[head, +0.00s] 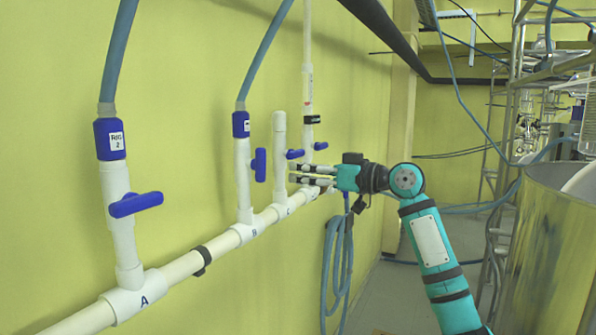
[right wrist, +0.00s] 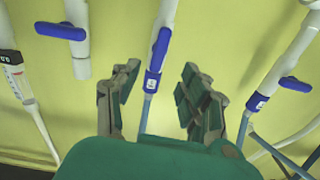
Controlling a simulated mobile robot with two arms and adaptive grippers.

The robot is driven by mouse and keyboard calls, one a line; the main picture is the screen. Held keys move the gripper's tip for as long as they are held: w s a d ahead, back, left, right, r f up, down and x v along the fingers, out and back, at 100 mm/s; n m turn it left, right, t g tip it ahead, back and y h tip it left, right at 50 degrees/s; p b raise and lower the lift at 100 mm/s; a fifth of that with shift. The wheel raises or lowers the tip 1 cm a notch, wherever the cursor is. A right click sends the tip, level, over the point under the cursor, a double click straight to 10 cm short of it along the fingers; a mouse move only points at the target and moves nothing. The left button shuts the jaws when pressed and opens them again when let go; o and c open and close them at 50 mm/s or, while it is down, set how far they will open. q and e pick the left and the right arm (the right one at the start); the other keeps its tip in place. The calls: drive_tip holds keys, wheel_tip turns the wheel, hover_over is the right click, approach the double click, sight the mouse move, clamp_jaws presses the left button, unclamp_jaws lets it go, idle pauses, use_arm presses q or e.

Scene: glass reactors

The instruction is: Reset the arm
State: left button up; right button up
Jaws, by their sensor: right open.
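My right arm (head: 432,245) is teal and comes in from the lower right of the head view. Its gripper (head: 297,174) reaches left toward the white pipework on the wall, near the branches marked B and C. In the right wrist view the two dark fingers (right wrist: 160,88) are spread apart with nothing held between them. A branch with an upright blue valve handle (right wrist: 161,48) and a blue hose connector (right wrist: 152,82) shows in the gap, beyond the fingers. I cannot tell the exact distance to the pipes. My left gripper is not in view.
A white pipe (head: 182,267) runs along the yellow wall. Branch A has a blue handle (head: 136,204); branch C's blue handle (head: 295,154) lies sideways. A coiled blue hose (head: 338,262) hangs below the gripper. A metal vessel (head: 545,250) stands at right, with a frame behind.

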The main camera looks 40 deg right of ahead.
idle(0.4)
